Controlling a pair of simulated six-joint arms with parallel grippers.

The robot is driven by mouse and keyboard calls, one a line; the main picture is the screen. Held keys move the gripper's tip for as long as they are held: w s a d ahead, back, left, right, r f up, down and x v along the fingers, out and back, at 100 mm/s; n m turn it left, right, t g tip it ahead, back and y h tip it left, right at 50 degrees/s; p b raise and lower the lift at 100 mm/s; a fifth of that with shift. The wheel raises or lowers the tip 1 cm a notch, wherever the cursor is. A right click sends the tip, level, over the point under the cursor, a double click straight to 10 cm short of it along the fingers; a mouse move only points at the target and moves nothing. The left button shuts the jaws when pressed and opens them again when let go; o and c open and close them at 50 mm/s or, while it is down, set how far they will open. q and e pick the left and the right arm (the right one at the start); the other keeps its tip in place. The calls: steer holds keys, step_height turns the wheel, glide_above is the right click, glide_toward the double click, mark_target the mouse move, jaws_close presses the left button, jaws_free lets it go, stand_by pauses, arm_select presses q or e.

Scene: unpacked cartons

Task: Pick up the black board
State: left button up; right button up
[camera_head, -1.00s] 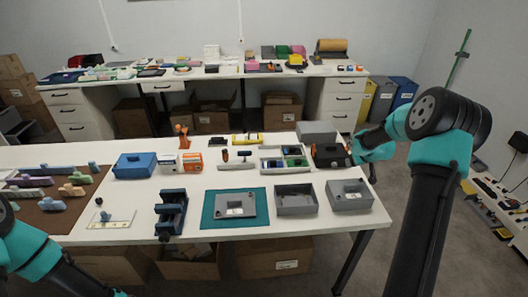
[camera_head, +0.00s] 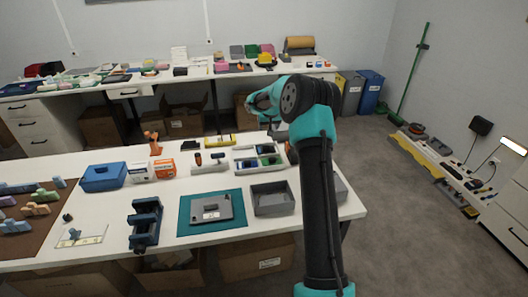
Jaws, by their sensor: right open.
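No single thing stands out clearly as the black board. A dark flat piece (camera_head: 116,79) lies on the back table at the left. A small black panel (camera_head: 481,126) is on the right wall above the low shelf. My right gripper (camera_head: 256,102) is at the end of the arm that rises from the bottom and bends left, above the far right part of the front table. It is open and holds nothing I can see; its fingers are small and hard to make out. My left gripper is not in view.
The front white table (camera_head: 95,255) carries a blue box (camera_head: 103,177), a dark blue vise (camera_head: 145,222), a teal mat (camera_head: 188,226) with a grey plate (camera_head: 211,209), and a grey tray (camera_head: 272,198). My right arm hides its right end. Floor at right is clear up to a low shelf (camera_head: 440,165).

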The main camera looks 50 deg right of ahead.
glide_above(266, 147)
steer(key=s+a, duration=0.1)
steer(key=f, duration=1)
steer(key=shift+s+f, duration=0.2)
steer(key=shift+f, duration=0.05)
steer(key=shift+w+f, duration=0.1)
steer(key=shift+f, duration=0.2)
steer(key=shift+x, duration=2.55)
steer(key=shift+c, duration=0.3)
steer(key=c, duration=1)
steer(key=shift+r, duration=0.1)
